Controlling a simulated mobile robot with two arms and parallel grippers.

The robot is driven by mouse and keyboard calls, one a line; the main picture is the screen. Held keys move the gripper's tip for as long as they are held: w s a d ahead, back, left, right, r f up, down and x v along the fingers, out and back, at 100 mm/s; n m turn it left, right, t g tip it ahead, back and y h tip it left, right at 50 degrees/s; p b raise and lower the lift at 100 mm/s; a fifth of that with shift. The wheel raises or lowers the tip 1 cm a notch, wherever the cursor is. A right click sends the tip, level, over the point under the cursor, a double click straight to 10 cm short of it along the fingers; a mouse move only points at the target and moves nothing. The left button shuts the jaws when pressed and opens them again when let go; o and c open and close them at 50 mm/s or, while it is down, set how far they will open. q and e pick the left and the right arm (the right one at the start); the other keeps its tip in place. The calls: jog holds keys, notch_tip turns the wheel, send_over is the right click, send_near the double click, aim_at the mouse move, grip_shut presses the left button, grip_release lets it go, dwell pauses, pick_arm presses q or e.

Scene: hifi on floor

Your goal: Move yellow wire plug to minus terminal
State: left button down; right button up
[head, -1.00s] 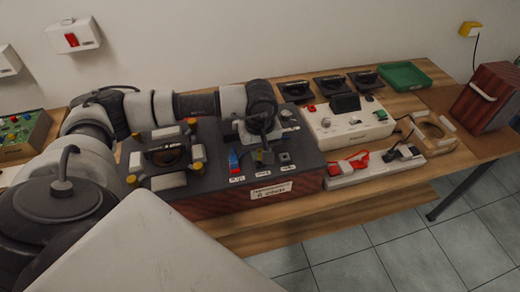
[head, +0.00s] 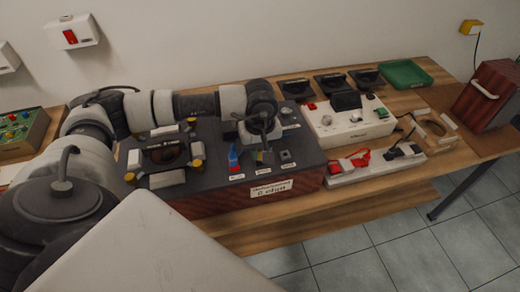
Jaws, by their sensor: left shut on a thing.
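My left gripper (head: 262,144) is over the front right part of a dark box with reddish wooden sides (head: 297,187) and points down. It is shut on the yellow wire plug (head: 260,158), which shows only as a small yellowish piece beneath the fingers. Whether the plug touches the box top is too small to tell. Beside it on the left stands a blue plug with a red tip (head: 233,157). To its right is a grey square socket (head: 286,156). Small white labels lie in front of these spots, too small to read. My right gripper is not in view.
A white device (head: 350,122) stands right of the box, with a white strip with red and black parts (head: 375,165) in front. A green tray (head: 404,74) and a red box (head: 487,97) are further right. My arm crosses the box's rear edge.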

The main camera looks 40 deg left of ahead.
pick_arm(q)
jog(key=shift+f+b, duration=0.25)
jog(key=shift+b, duration=0.7)
dwell(3.0)
jog(key=c, duration=0.9)
grip_release()
notch_tip(320, 180, up, 9)
jog(key=shift+r+b, duration=0.2)
jog(key=shift+b, duration=0.6)
jog(key=shift+r+p, duration=1.35)
jog(key=shift+r, duration=1.9)
